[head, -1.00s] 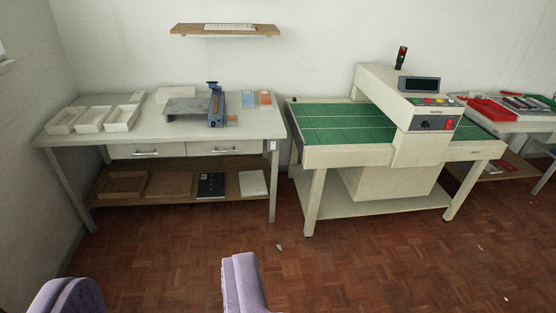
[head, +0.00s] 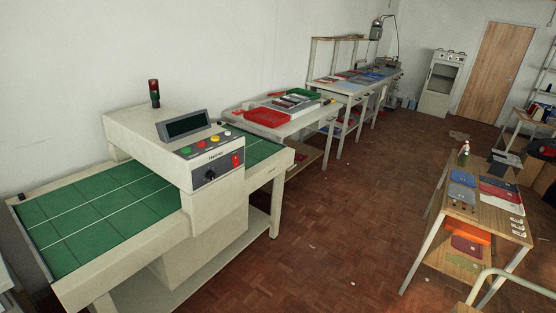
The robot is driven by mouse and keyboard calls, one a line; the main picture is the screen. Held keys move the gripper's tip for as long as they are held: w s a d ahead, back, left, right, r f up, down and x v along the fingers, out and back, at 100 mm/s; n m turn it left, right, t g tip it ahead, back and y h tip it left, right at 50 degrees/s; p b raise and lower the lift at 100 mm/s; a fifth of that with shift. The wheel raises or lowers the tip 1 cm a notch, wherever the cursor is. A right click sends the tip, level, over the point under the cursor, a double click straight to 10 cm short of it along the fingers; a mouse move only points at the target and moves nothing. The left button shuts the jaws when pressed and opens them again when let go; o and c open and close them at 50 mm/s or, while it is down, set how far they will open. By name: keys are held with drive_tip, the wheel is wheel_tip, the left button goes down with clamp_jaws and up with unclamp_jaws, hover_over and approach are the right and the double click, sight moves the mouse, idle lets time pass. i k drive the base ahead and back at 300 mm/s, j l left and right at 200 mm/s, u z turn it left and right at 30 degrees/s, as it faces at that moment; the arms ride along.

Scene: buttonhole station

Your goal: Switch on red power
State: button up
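The cream machine (head: 150,128) stands at the left over a green gridded table. Its sloped control panel faces right and carries a red power switch (head: 236,160) at the right end of the dark front face. A black knob (head: 210,175) is to the left of the switch. Green, red, yellow and white buttons (head: 201,147) sit in a row on the panel top. The switch is too small to tell whether it is on or off. My gripper is out of view, and nothing touches the panel.
A signal lamp (head: 154,93) and a dark display (head: 184,125) top the machine. A table with a red tray (head: 267,117) stands behind it. A wooden-topped table (head: 462,208) is at the right. Parquet floor (head: 345,215) between them is clear.

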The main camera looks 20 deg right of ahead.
sight(235, 162)
drive_tip(key=i+z, duration=0.4)
drive_tip(key=i, duration=0.2)
drive_tip(key=i+u, duration=0.15)
drive_tip(key=i, duration=1.1)
drive_tip(key=i+u, duration=0.1)
drive_tip(key=i, duration=1.2)
